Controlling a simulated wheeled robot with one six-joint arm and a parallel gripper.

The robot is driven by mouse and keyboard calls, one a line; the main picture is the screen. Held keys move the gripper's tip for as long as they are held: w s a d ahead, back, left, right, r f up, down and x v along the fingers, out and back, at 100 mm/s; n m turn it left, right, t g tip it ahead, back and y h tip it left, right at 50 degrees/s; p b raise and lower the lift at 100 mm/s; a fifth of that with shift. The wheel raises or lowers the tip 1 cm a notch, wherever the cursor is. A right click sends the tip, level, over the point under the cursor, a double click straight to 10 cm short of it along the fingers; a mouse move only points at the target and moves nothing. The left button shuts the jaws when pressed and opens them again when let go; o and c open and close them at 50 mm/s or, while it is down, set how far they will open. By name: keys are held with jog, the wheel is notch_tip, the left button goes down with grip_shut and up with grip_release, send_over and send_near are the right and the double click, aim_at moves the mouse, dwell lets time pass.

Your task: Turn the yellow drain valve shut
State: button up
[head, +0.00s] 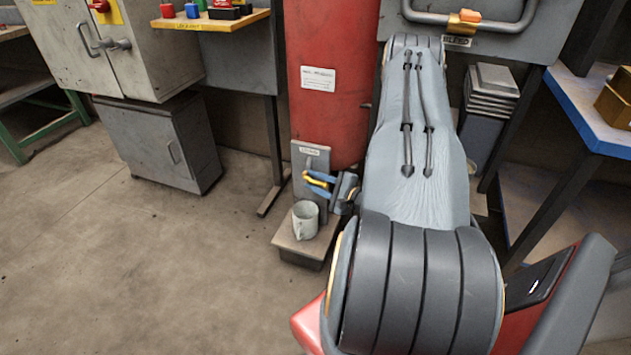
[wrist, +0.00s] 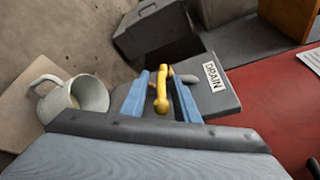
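The yellow drain valve handle (wrist: 161,90) is in front of a grey plate labelled DRAIN (wrist: 217,92); the plate also shows in the head view (head: 311,158). My gripper (wrist: 160,95) has its two blue fingers on either side of the handle, with narrow gaps that look clear. In the head view my gripper (head: 320,182) is at the plate, and a yellow bit of the handle shows between the fingers. The valve body behind the handle is mostly hidden.
A grey mug (head: 305,218) stands on a low plinth (head: 284,242) just below my gripper; it is close at the left in the wrist view (wrist: 75,97). A red tank (head: 333,110) rises behind the plate. The floor (head: 150,270) at left is clear.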

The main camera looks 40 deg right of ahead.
jog(key=p+v, duration=0.1)
jog(key=v, duration=0.6)
jog(key=shift+s, duration=0.3)
jog(key=shift+d, duration=0.1)
